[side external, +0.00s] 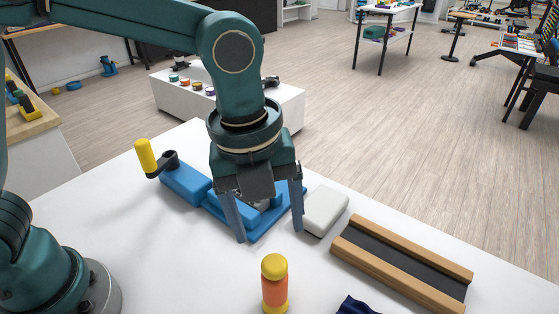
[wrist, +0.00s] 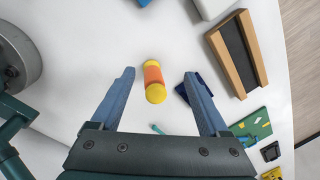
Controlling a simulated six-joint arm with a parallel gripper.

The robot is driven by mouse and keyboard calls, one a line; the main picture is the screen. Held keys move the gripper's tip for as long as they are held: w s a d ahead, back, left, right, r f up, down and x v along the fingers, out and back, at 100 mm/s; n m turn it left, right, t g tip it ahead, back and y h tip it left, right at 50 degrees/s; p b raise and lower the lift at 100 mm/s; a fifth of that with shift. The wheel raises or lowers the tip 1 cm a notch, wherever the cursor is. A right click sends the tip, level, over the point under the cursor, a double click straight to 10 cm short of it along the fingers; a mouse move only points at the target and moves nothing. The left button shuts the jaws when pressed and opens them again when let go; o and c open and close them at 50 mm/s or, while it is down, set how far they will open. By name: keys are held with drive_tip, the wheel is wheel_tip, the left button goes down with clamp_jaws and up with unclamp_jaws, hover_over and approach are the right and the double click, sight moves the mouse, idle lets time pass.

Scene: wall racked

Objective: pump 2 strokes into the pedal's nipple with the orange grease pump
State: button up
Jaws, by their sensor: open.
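The orange grease pump (side external: 274,287), an orange cylinder with a yellow rounded top, stands on the white table at the front in the side view. In the wrist view the pump (wrist: 153,82) shows between and beyond the fingertips, apart from both. My gripper (side external: 269,233) is open and empty, its fingers pointing down behind the pump in the side view; it also shows in the wrist view (wrist: 158,75). A blue fixture (side external: 186,183) with a yellow-handled crank lies behind and partly under my gripper. I cannot make out the pedal or its nipple clearly.
A white block (side external: 325,210) lies right of my gripper. A wooden channel with a dark strip (side external: 400,263) lies farther right. A dark blue cloth (side external: 355,306) lies close to the pump. A green board (wrist: 252,127) is at the right in the wrist view.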

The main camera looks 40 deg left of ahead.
sight(274, 263)
drive_tip(key=shift+m+g+y, duration=0.4)
drive_tip(key=shift+m+g, duration=0.2)
drive_tip(key=shift+m, duration=0.2)
drive_tip(key=s+d+f, duration=0.1)
drive_tip(key=d+f, duration=0.1)
drive_tip(key=f, duration=0.1)
drive_tip(key=s+d+f, duration=0.1)
drive_tip(key=shift+s+f, duration=0.3)
drive_tip(key=shift+f, duration=2.45)
drive_tip(key=shift+c, duration=0.3)
clamp_jaws()
